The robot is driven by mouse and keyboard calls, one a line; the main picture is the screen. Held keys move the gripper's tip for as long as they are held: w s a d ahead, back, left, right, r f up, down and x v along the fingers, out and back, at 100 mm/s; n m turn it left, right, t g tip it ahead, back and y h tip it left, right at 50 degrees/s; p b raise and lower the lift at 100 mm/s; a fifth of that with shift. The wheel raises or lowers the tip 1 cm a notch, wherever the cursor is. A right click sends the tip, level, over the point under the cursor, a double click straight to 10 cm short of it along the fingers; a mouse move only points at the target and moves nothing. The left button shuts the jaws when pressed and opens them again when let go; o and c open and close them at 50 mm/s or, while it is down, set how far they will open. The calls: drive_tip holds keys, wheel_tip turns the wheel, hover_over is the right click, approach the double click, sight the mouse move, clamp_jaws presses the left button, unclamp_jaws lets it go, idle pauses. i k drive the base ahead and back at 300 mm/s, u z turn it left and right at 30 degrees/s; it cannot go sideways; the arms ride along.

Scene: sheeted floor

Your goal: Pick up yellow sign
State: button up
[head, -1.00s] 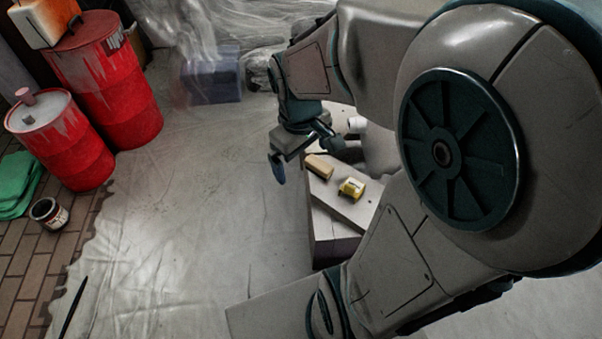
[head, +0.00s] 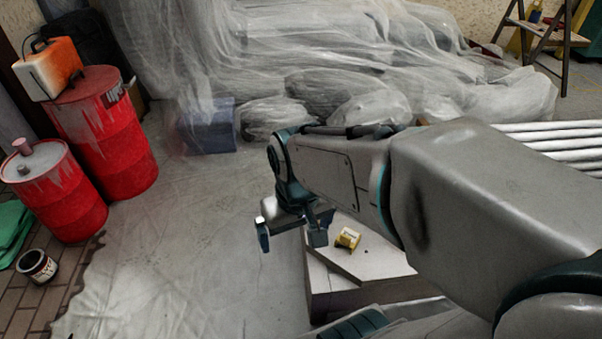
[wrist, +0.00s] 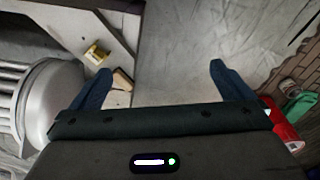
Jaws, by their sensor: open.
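A narrow yellow piece (head: 514,42) shows behind the wooden stepladder at the far top right of the head view. It is partly hidden, and I cannot tell whether it is the yellow sign. No other sign is clear. My gripper (head: 290,236) hangs at the left edge of a low box, and in the wrist view (wrist: 160,68) its two fingers are wide apart with nothing between them. A small yellow item (head: 348,239) lies on the box top; it also shows in the wrist view (wrist: 96,53), left of the fingers.
The low box (head: 375,262) stands below my arm, with a small wooden block (wrist: 122,80) on it. Red barrels (head: 112,135) and a paint can (head: 37,266) are at left. Plastic-covered heaps (head: 340,50) line the back. Sheeted floor (head: 200,230) is clear left of the box.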

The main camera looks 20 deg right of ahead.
sight(349, 237)
drive_tip(key=k, duration=0.5)
drive_tip(key=z, duration=1.05)
drive_tip(key=i, duration=0.6)
drive_tip(key=u, duration=0.5)
